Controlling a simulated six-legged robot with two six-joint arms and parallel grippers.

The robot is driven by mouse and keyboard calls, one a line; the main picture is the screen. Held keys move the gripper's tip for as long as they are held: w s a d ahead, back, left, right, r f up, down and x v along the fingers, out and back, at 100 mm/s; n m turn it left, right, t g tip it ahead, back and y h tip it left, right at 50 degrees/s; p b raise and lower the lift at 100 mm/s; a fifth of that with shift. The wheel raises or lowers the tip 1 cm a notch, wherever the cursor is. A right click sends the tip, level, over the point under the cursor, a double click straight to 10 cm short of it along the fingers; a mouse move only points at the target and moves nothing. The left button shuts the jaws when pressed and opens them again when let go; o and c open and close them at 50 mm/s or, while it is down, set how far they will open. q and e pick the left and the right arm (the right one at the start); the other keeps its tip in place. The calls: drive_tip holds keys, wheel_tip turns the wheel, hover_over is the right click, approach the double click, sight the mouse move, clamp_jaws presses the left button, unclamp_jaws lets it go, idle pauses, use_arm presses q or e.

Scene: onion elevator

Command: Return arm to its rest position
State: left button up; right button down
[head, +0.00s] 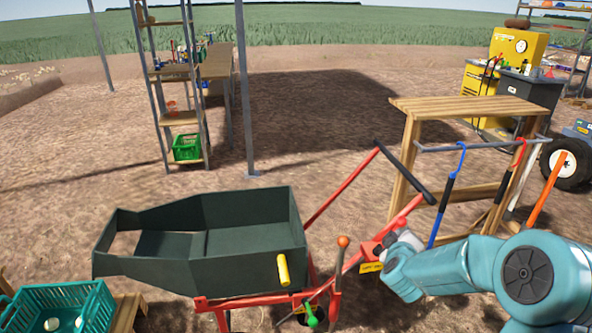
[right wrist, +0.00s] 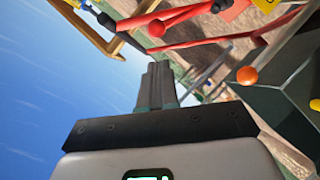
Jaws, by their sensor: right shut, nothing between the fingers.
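My right arm is teal and comes in from the right edge of the head view. Its gripper (head: 400,243) is at the arm's far end, in front of the red handle frame (head: 350,258) of the elevator. In the right wrist view the two dark fingers of the right gripper (right wrist: 158,70) are pressed together with nothing between them. The elevator's dark green hopper (head: 255,243) stands to the left of the gripper, apart from it. My left arm and gripper are not in the head view.
A wooden rack (head: 460,106) with hanging tools stands right behind my right arm. A lever with an orange knob (head: 343,241) rises beside the hopper. A green crate (head: 60,290) with white onions sits at the lower left. Open dirt lies behind the hopper.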

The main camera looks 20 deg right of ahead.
drive_tip(key=s+a+f+n+g+y+p, duration=0.15)
drive_tip(key=a+f+y, duration=0.25)
drive_tip(key=a+f, duration=0.55)
drive_tip(key=s+a+f+n+g+y+p, duration=0.1)
drive_tip(key=s+a+f+n+y+p, duration=0.15)
drive_tip(key=a+f, duration=0.7)
drive_tip(key=s+a+f+m+g+y, duration=0.3)
drive_tip(key=s+a+m+g, duration=0.1)
drive_tip(key=s+a, duration=0.4)
drive_tip(key=s+a+f+m+g+y, duration=0.3)
drive_tip(key=s+a, duration=0.6)
drive_tip(key=s, duration=0.3)
drive_tip(key=shift+s+m+g, duration=0.25)
drive_tip(key=shift+m+g, duration=0.2)
drive_tip(key=shift+m, duration=0.65)
